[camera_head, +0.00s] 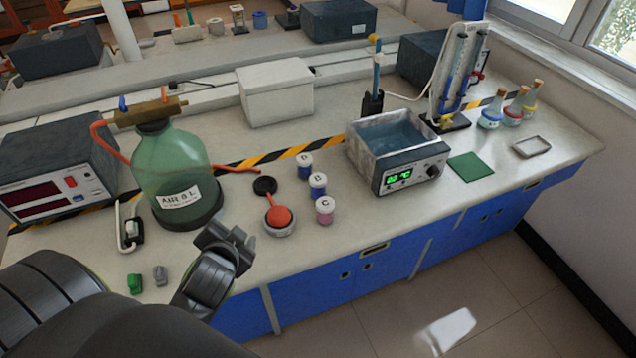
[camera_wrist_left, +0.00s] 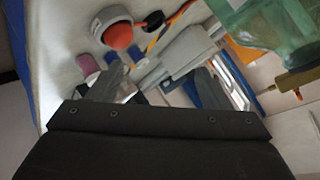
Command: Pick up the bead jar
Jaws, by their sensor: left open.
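Three small white-lidded jars stand in a row on the bench: a blue jar marked D (camera_head: 305,166), a blue jar marked B (camera_head: 318,186) and a pink jar marked C (camera_head: 325,210). I cannot tell which one is the bead jar. My left gripper (camera_head: 228,240) is open and empty, above the bench's front edge, left of the jars and apart from them. In the left wrist view the gripper (camera_wrist_left: 157,82) has its fingers spread, with the pink jar (camera_wrist_left: 88,64) beyond the left finger. My right gripper is not in view.
An orange bulb (camera_head: 279,217) on a round base lies between the gripper and the jars. A large green bottle (camera_head: 170,165) stands behind the gripper. A water bath (camera_head: 395,150) stands right of the jars. A green clip (camera_head: 135,283) and a grey clip (camera_head: 160,274) lie near the front edge.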

